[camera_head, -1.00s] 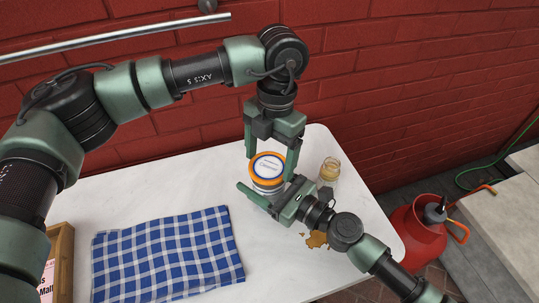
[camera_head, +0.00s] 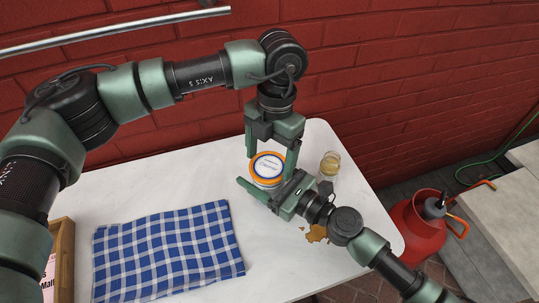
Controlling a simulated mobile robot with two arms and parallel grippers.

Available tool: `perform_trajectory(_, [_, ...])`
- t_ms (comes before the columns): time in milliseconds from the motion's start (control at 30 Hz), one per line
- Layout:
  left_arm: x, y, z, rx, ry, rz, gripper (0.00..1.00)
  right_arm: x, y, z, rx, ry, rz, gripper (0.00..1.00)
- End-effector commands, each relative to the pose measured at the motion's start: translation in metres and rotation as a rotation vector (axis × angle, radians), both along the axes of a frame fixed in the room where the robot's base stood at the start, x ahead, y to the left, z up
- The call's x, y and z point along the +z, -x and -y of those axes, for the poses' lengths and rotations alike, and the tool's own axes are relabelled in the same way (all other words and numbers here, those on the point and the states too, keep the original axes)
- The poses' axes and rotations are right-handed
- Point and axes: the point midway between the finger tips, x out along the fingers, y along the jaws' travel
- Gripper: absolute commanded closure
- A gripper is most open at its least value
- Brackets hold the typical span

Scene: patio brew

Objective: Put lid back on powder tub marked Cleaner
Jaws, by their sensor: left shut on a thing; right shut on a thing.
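The Cleaner tub (camera_head: 262,182) stands on the white table, mostly hidden by my grippers. Its round lid (camera_head: 267,167), with an orange rim and a white label reading Cleaner, is on top of the tub; whether it is fully seated I cannot tell. My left gripper (camera_head: 270,160) comes down from above with its fingers on either side of the lid, shut on it. My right gripper (camera_head: 264,194) reaches in from the lower right, lower down, and is shut on the tub's body.
A small glass jar (camera_head: 329,166) stands just right of the grippers. A brown spill (camera_head: 316,234) lies near the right arm. A blue checked cloth (camera_head: 168,252) covers the table's left front, beside a wooden crate (camera_head: 64,250). A red canister (camera_head: 419,228) stands off the table's right.

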Motion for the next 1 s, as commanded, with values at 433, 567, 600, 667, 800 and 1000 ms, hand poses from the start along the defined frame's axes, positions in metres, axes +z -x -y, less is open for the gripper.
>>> perform_trajectory(433, [-0.009, 0.000, 0.000, 0.000, 0.000, 0.000, 0.58, 0.000, 0.000, 0.001, -0.001, 0.001, 0.002, 1.00])
perform_trajectory(567, [-0.009, 0.000, 0.000, 0.000, 0.000, 0.000, 0.00, 0.000, 0.000, 0.001, -0.001, 0.001, 0.002, 1.00])
perform_trajectory(600, [-0.009, 0.000, 0.000, 0.000, 0.000, 0.000, 0.00, 0.000, 0.000, 0.001, -0.001, 0.001, 0.002, 1.00])
perform_trajectory(667, [-0.009, 0.000, 0.000, 0.000, 0.000, 0.000, 0.00, 0.000, 0.000, 0.001, -0.001, 0.001, 0.002, 1.00])
perform_trajectory(800, [-0.007, -0.001, 0.000, 0.000, 0.001, 0.001, 0.00, 0.000, 0.000, 0.001, -0.001, 0.001, 0.002, 1.00])
perform_trajectory(1000, [0.018, -0.004, 0.002, 0.001, 0.001, 0.004, 0.00, 0.000, 0.000, 0.001, -0.001, 0.001, 0.002, 1.00])
